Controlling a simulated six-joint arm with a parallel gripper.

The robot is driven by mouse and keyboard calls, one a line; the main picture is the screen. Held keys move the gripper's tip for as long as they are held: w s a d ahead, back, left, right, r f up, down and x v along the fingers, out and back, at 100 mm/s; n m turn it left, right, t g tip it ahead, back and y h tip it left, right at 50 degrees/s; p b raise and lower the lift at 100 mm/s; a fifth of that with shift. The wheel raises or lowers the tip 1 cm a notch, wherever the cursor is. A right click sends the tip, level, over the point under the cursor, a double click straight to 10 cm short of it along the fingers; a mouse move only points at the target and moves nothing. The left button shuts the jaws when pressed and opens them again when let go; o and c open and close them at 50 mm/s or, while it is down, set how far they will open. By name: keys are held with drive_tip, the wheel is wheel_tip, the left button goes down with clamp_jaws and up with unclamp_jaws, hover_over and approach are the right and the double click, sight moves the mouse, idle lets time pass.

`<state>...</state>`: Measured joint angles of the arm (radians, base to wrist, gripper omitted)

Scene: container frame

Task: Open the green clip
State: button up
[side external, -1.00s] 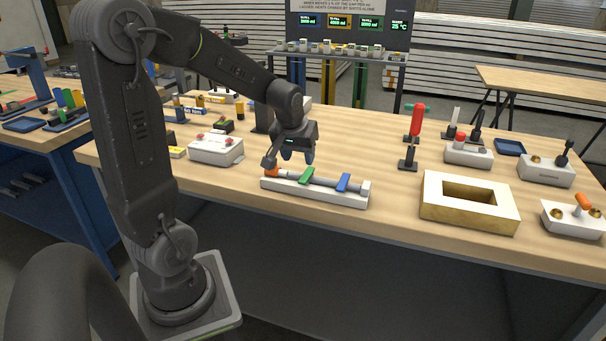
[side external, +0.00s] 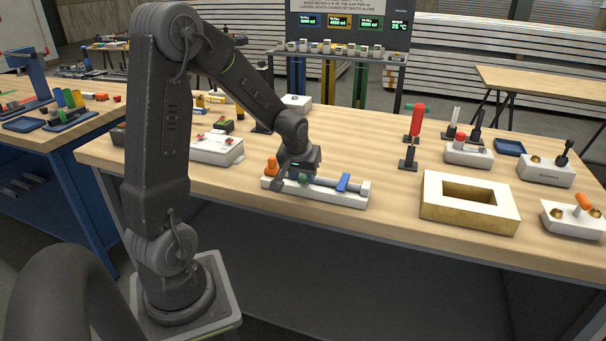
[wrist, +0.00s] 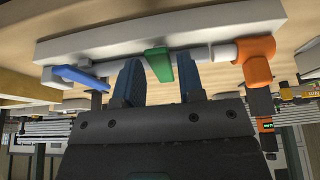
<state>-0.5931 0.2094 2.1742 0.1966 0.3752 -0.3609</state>
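The green clip (wrist: 158,64) sits on a grey rod on a white base (side external: 325,193), between an orange fitting (side external: 271,166) and a blue clip (side external: 343,182). The blue clip also shows in the wrist view (wrist: 80,76), apart from my gripper. My gripper (wrist: 159,78) is open, with one finger on each side of the green clip and a visible gap to it. In the side view my gripper (side external: 291,182) is low at the rod and hides most of the green clip, of which a small green part (side external: 304,179) shows.
A white-topped frame block (side external: 430,195) stands to the right on the table. A white box with red knobs (side external: 217,150) is at the left. Black and red upright handles (side external: 415,122) stand behind. The table in front of the white base is a narrow clear strip.

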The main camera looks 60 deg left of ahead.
clamp_jaws()
drive_tip(key=shift+r, duration=0.1)
idle(0.3)
drive_tip(key=shift+w+a+r+g+h, duration=0.15)
drive_tip(key=shift+r+g+h, duration=0.2)
drive_tip(key=shift+g+h, duration=0.15)
drive_tip(key=shift+w+a+r+g+h, duration=0.15)
drive_tip(key=shift+r+g+h, duration=0.15)
drive_tip(key=shift+g+h, duration=0.2)
drive_tip(key=shift+w+a+r+g+h, duration=0.3)
drive_tip(key=shift+r+g+h, duration=0.1)
drive_tip(key=shift+g+h, duration=0.2)
drive_tip(key=shift+w+a+r+g+h, duration=0.3)
drive_tip(key=shift+r+g+h, duration=0.1)
drive_tip(key=shift+g+h, duration=0.2)
drive_tip(key=shift+w+a+r+g+h, duration=0.25)
drive_tip(key=shift+g+h, duration=0.25)
drive_tip(key=shift+w+a+r+g+h, duration=0.2)
drive_tip(key=shift+a+g+h, duration=0.05)
drive_tip(key=shift+g+h, duration=0.25)
drive_tip(key=shift+w+a+r+g+h, duration=0.2)
drive_tip(key=shift+w+a+g+h, duration=0.2)
drive_tip(key=shift+g+h, duration=0.3)
drive_tip(key=shift+w+a+r+g+h, duration=0.2)
drive_tip(key=shift+w+a+g+h, duration=0.2)
drive_tip(key=shift+g+h, duration=0.3)
drive_tip(key=shift+o, duration=1.4)
unclamp_jaws()
